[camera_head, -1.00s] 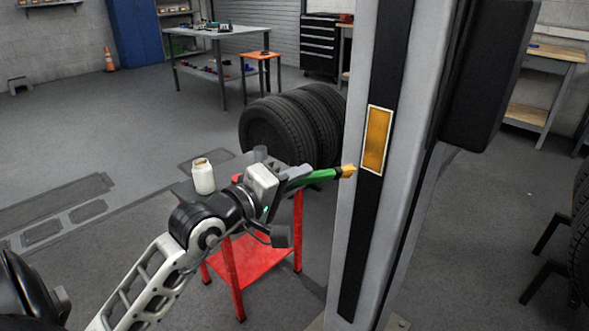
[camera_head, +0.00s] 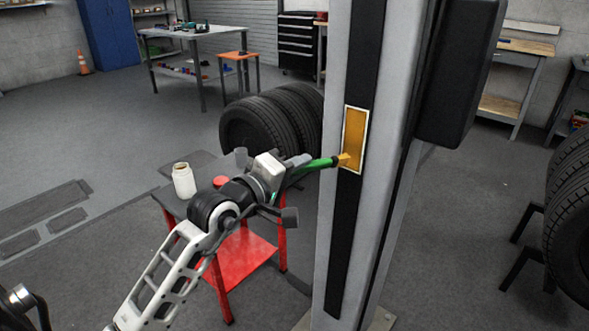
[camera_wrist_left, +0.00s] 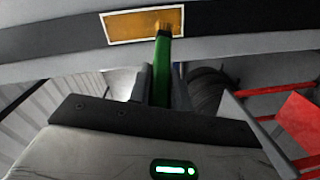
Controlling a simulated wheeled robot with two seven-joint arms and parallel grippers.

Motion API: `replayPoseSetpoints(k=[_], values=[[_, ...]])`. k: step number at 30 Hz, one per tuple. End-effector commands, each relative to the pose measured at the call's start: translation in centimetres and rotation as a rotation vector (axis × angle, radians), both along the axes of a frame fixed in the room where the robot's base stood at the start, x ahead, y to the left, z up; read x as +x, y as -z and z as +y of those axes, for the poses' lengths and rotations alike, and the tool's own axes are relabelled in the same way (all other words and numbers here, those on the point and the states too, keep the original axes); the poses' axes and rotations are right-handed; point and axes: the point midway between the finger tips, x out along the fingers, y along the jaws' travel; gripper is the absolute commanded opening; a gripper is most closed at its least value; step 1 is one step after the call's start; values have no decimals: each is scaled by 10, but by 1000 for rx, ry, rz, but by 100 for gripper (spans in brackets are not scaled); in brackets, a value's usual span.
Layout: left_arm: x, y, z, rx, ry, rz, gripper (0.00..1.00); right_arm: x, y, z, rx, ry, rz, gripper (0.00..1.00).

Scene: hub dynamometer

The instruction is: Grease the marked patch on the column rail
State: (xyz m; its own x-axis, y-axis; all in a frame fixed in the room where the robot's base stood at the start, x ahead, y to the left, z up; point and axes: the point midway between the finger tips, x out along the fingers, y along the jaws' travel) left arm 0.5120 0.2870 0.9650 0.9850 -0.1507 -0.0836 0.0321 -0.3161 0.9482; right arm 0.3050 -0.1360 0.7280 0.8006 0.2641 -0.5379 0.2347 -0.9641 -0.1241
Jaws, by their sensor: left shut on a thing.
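The marked patch (camera_head: 354,138) is an amber rectangle with a white border on the dark rail (camera_head: 349,220) of the grey column (camera_head: 386,200). My left gripper (camera_head: 302,166) is shut on the green handle of a brush (camera_head: 321,164), whose yellowish tip is at the patch's lower left. In the left wrist view the brush (camera_wrist_left: 163,70) reaches up to the patch (camera_wrist_left: 130,25) and its tip overlaps the patch's lower edge. I cannot tell whether the tip touches the surface. A white open jar (camera_head: 184,182) stands on the red cart.
The red cart (camera_head: 240,258) with a dark top stands under my left arm. Stacked tyres (camera_head: 262,125) are behind it, left of the column. A dark box (camera_head: 458,75) is on the column's right side. More tyres (camera_head: 572,220) stand at far right.

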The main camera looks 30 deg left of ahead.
Motion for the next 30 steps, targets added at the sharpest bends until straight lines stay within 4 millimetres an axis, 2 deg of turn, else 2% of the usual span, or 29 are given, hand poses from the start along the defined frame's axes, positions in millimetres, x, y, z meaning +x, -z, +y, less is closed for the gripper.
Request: replayPoseSetpoints(k=[13, 30], values=[[1, 0, 0, -1, 0, -1, 0, 0, 1, 0, -1, -1, 2, 77], [12, 0, -2, -1, 0, -1, 0, 0, 3, 0, -2, -1, 3, 77]])
